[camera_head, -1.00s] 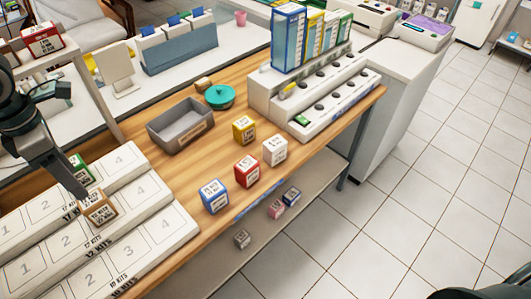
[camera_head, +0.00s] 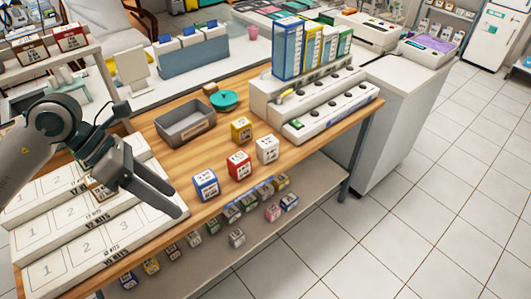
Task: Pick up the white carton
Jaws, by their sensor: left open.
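A white carton (camera_head: 267,149) stands upright on the wooden table (camera_head: 215,160), at the right end of a short group of cartons. A red carton (camera_head: 239,165) and a blue carton (camera_head: 206,185) stand to its left, nearer the front edge. A yellow carton (camera_head: 241,130) stands just behind. My left gripper (camera_head: 177,201) is open and empty, above the front edge of the numbered white stepped rack, left of the blue carton and well apart from the white carton. It partly hides a brown carton (camera_head: 98,188) on the rack. My right gripper is out of view.
The numbered stepped rack (camera_head: 65,243) fills the table's left. A grey bin (camera_head: 185,122) and a teal round lid (camera_head: 223,100) lie behind the cartons. A white stepped holder (camera_head: 320,101) with tall boxes stands right. Several small cartons sit on the shelf below.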

